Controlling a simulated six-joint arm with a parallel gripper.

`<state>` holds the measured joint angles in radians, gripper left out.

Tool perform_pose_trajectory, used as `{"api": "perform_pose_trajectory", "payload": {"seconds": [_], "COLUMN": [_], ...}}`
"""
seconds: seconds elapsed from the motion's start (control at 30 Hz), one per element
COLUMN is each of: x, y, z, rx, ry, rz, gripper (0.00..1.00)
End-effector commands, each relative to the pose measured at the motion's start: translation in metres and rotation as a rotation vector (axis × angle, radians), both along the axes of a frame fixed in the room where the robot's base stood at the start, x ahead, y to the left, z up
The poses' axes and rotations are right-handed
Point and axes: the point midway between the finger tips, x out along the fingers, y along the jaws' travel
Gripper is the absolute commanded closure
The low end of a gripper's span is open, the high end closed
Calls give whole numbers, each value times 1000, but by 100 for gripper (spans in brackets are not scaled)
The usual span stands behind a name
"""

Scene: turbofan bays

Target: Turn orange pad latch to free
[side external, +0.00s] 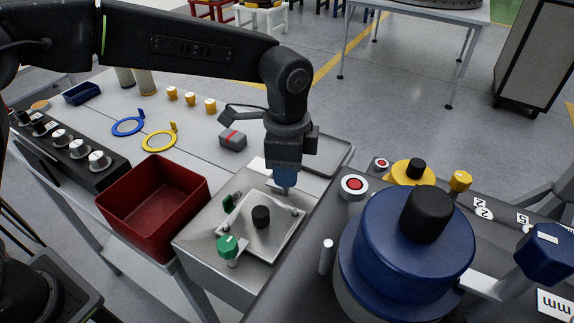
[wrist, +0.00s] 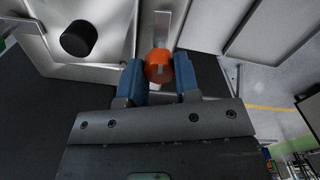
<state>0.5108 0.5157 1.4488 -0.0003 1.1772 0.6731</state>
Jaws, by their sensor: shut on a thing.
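The orange pad latch (wrist: 159,66) shows in the wrist view as a round orange knob with a small light mark on its near side. My gripper (wrist: 160,78) has its blue fingers on either side of the knob, shut on it. In the side external view my gripper (side external: 285,185) points down at the back right corner of a metal plate (side external: 240,236) on a grey box, and its fingers hide the orange latch. A black knob (side external: 261,215) stands near the middle of the plate; it also shows in the wrist view (wrist: 79,38).
A green latch (side external: 230,246) stands at the plate's front corner. A red bin (side external: 153,204) is left of the box. A large blue cylinder with a black cap (side external: 416,245) stands close on the right. A grey tray (side external: 325,158) lies behind my gripper.

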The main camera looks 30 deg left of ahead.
Motion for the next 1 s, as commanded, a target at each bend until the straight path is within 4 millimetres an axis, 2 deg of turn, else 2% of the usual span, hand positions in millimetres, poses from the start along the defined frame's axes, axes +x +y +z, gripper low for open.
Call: {"api": "perform_pose_trajectory", "payload": {"seconds": [0.33,0.83,0.87,1.0], "x": [0,0,0,0], "y": [0,0,0,0], "z": [1,1,1,1], "rx": [1,1,1,1], "ry": [0,0,-1,-1], "rz": [-125,-143,-143,-142], "gripper": [94,94,69,56]}}
